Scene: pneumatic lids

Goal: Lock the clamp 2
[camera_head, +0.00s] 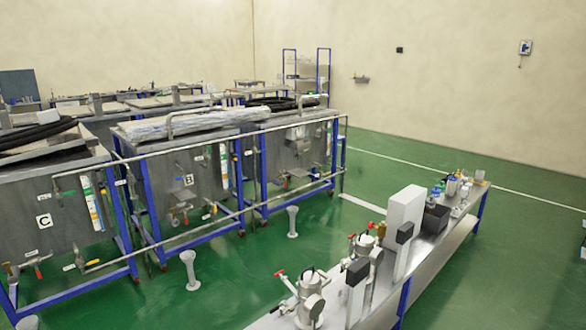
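Two metal vessels stand on the long steel bench at the lower right. No label shows which one is clamp 2. Neither of my grippers is in view.
The steel bench (435,248) carries white upright blocks (403,222), a dark box (435,219) and several bottles. Blue-framed tanks marked B (188,180) and C (44,221) stand left. Pale pedestals (292,222) stand on the green floor, with free room between tanks and bench.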

